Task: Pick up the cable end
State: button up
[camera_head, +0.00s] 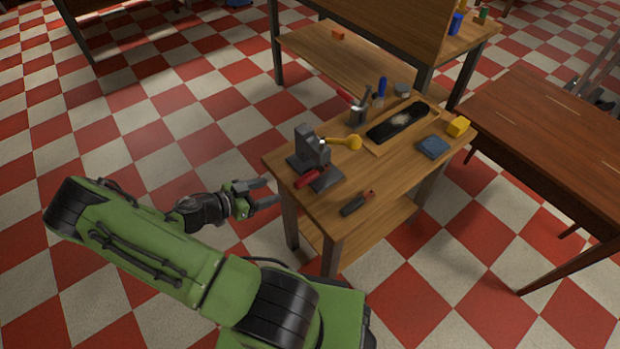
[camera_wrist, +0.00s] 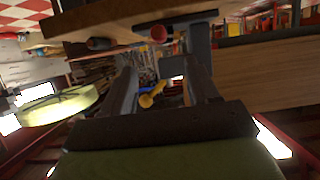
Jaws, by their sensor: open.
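I cannot make out a cable end for certain in either view. My gripper (camera_head: 272,191) is open and empty, off the left edge of the small wooden workbench (camera_head: 374,190), beside the grey vise-like device. In the wrist view my gripper (camera_wrist: 163,82) shows its two dark fingers apart, with nothing between them. The yellow piece also shows in the wrist view (camera_wrist: 150,98), beyond the fingers.
A black tray (camera_head: 399,122), a blue box (camera_head: 432,147), a yellow block (camera_head: 458,126) and a tool holder (camera_head: 358,114) stand farther back. A brown table (camera_head: 550,125) is at right. Checkered floor is free at left.

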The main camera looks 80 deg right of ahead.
aim_at(297, 181)
jog(key=b+x, duration=0.1)
jog(key=x, duration=1.1)
jog(key=shift+s+d+f, duration=0.15)
jog(key=shift+d+f, duration=0.05)
jog(key=shift+f, duration=0.1)
jog(key=shift+r, duration=0.1)
jog(key=c, duration=1.1)
